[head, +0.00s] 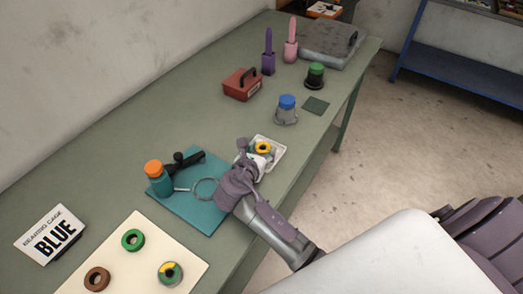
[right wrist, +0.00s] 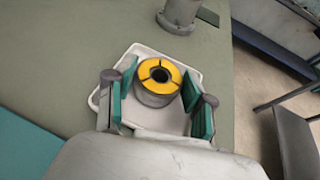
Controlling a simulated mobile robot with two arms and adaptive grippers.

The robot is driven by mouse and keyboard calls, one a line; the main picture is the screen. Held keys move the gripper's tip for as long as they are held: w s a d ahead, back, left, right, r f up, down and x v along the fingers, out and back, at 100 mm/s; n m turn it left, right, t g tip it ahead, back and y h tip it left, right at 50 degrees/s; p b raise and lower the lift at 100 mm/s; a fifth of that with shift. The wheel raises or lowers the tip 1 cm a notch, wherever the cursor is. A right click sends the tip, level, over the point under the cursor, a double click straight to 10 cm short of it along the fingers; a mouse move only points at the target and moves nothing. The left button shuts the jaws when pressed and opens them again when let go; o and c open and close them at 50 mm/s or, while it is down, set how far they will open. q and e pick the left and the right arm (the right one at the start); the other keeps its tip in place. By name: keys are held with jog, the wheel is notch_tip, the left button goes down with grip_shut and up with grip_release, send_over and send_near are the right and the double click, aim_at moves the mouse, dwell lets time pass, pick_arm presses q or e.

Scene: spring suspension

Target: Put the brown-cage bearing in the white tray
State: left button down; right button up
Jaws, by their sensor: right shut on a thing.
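The brown-cage bearing (head: 97,279) is a brown ring lying on the cream mat (head: 131,259) at the lower left of the head view. The white tray (head: 280,158) lies on the bench near its right edge. It also shows in the right wrist view (right wrist: 141,56). My right gripper (head: 257,155) is at the tray, far from the brown bearing. In the right wrist view its fingers (right wrist: 157,106) are shut on a yellow-topped bearing (right wrist: 158,72), which is in or just above the tray. My left gripper is not in view.
A green ring (head: 132,240) and a green-and-yellow bearing (head: 170,273) are on the cream mat. A sign (head: 51,235) reads "BEARING CAGE BLUE". An orange-capped teal bottle (head: 159,180) stands on a teal mat (head: 203,223). A blue-topped grey container (head: 286,110) stands beyond the tray.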

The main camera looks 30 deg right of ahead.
jog(key=shift+f, duration=0.2)
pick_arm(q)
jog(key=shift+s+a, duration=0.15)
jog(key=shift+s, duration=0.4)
pick_arm(e)
jog(key=o, duration=1)
jog(key=shift+f, duration=0.15)
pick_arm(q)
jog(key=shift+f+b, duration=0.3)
pick_arm(e)
jog(key=v, duration=1.2)
jog(key=shift+a, duration=0.1)
